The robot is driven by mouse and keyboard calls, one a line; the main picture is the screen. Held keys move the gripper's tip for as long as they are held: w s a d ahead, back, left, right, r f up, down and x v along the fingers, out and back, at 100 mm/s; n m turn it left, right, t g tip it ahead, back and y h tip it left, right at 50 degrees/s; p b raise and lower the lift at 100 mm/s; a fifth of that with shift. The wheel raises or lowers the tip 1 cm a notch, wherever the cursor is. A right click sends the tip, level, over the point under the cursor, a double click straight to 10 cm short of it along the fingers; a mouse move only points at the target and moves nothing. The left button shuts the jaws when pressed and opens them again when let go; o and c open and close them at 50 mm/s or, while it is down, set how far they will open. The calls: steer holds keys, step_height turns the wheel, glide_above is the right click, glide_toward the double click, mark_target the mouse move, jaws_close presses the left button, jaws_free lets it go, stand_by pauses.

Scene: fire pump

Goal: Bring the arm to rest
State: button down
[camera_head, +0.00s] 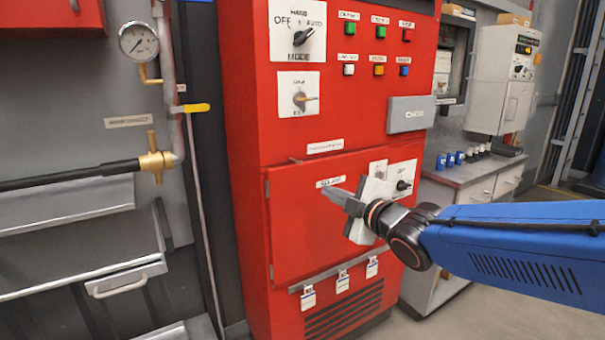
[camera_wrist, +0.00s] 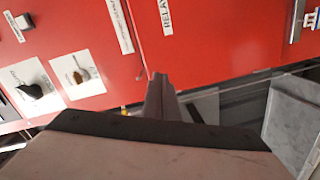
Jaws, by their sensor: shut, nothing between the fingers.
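My gripper (camera_head: 340,198) is in front of the lower door of the red cabinet (camera_head: 232,90) in the head view, with my blue arm reaching in from the right. Its fingers are together and hold nothing. In the wrist view the shut fingertips (camera_wrist: 160,82) point toward the red panel, near a white label reading "RELAY". I cannot tell whether the fingertips touch the panel. My gripper partly hides the lower door and a white switch plate (camera_head: 403,180).
The cabinet carries a mode switch (camera_head: 303,38), several coloured buttons and a grey box (camera_head: 411,114). A pressure gauge (camera_head: 138,40) and a brass valve (camera_head: 155,158) are at left. A counter (camera_head: 468,172) with small blue cups stands at right. Open floor shows at lower right.

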steer(key=s+d+f+m+g+h, duration=0.2)
steer(key=s+d+f+m+h, duration=0.3)
steer(key=d, duration=0.4)
steer(key=s+d+f+m+g+h, duration=0.2)
steer(key=s+d+f+m, duration=0.3)
steer(key=d, duration=0.3)
steer(key=s+d+f+m+g, duration=0.2)
steer(key=s+f+m+g, duration=0.1)
steer(key=s, duration=0.5)
steer(key=s+d+f+m+g+h, duration=0.1)
steer(key=s+d+f+m+g, duration=0.2)
steer(key=s, duration=0.6)
step_height(320, 180, down, 3)
steer(key=m, duration=0.3)
steer(key=shift+s+r+m, duration=0.15)
steer(key=shift+s+m, duration=0.1)
steer(key=shift+m, duration=0.05)
